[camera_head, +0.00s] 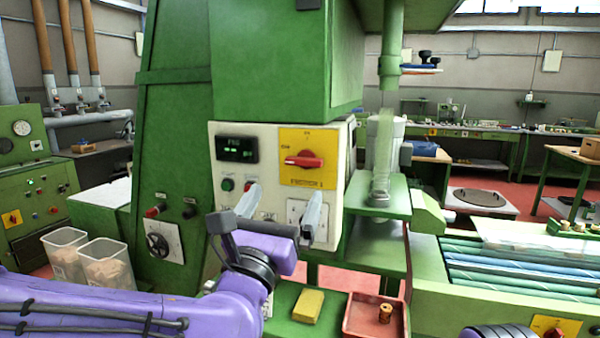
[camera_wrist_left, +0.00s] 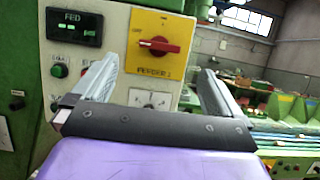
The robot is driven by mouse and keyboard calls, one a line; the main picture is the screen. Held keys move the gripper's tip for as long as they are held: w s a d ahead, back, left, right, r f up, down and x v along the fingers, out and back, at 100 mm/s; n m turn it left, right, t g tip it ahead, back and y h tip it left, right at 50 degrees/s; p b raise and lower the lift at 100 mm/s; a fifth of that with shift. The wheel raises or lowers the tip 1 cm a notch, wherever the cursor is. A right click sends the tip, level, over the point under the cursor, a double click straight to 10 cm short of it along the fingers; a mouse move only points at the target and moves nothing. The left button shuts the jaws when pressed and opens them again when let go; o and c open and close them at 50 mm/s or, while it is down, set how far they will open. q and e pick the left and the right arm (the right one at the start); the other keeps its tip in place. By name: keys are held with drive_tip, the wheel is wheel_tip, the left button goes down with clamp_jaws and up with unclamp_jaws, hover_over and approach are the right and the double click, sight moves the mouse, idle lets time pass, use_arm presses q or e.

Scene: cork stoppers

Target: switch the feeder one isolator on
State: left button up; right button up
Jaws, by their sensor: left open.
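The feeder one isolator is a red rotary handle (camera_head: 303,160) on a yellow plate (camera_head: 317,140), on the cream control panel of a green machine. The handle lies about horizontal. It also shows in the left wrist view as a red handle (camera_wrist_left: 160,46) on its yellow plate (camera_wrist_left: 172,22), lettered as feeder 1. My left gripper (camera_head: 285,193) is open and empty, with its fingers pointing at the panel, below the handle. In the left wrist view, the gripper (camera_wrist_left: 157,68) has its fingers apart, with the handle showing beyond and above the gap. My right gripper is not in view.
A lit display (camera_head: 238,149), a green button (camera_head: 227,184) and a white plate (camera_head: 296,210) share the panel near my fingers. A yellow block (camera_head: 308,305) and a red tray (camera_head: 362,325) with a cork-coloured piece (camera_head: 385,313) sit below. A green shelf (camera_head: 376,200) juts out to the right.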

sight(302, 163)
use_arm(q)
drive_tip(key=p+x, duration=0.4)
drive_tip(key=x, duration=0.6)
drive_tip(key=shift+w+d, duration=0.1)
drive_tip(key=shift+w, duration=0.15)
drive_tip(key=shift+f, duration=0.1)
drive_tip(key=c, duration=1)
